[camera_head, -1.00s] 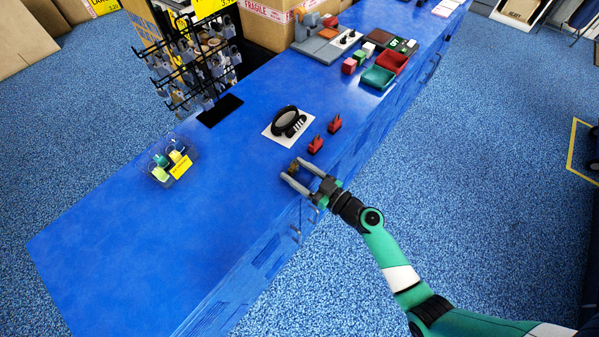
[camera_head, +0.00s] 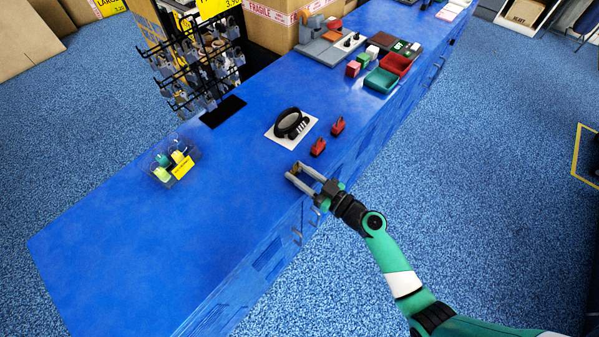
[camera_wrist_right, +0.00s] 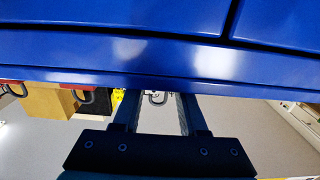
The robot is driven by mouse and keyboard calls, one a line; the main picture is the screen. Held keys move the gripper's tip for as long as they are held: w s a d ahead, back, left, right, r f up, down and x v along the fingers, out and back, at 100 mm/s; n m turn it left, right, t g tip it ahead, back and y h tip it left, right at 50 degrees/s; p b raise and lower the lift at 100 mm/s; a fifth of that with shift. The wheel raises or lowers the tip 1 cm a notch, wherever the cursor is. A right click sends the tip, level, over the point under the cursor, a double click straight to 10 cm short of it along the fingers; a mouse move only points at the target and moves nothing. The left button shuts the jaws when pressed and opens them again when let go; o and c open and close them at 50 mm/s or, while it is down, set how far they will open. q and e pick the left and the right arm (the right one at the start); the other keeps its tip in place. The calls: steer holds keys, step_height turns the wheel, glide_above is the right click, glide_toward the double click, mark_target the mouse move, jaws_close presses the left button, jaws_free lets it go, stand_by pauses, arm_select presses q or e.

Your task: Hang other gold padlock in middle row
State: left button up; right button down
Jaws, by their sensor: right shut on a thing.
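The small gold padlock (camera_head: 294,169) is on the blue counter near its front edge, between the fingertips of my right gripper (camera_head: 293,170). The gripper is shut on it, and the fingers cover part of it. I cannot tell whether the padlock touches the counter. In the right wrist view, a dark shackle (camera_wrist_right: 156,98) shows between the two fingers, and the counter edge hides the rest. The black wire rack (camera_head: 195,62) stands beyond the counter's back edge, with several padlocks hanging in rows. Its hooks are too small to tell which are free. My left gripper is out of view.
Two red padlocks (camera_head: 318,147) (camera_head: 338,126) stand near the grip, beside a white card (camera_head: 290,128) with a black ring. A clear bin (camera_head: 172,162) with a yellow label sits at left. Trays (camera_head: 381,80) and boxes fill the far end. The near-left counter is clear.

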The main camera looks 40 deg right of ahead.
steer(key=shift+r, duration=0.1)
steer(key=shift+s+r+p, duration=0.15)
steer(key=shift+r+p, duration=0.6)
steer(key=shift+r, duration=0.2)
steer(key=shift+s, duration=0.1)
steer(key=s+d+b, duration=0.1)
steer(key=s, duration=0.7)
steer(key=shift+s, duration=0.15)
stand_by(0.6)
stand_by(0.9)
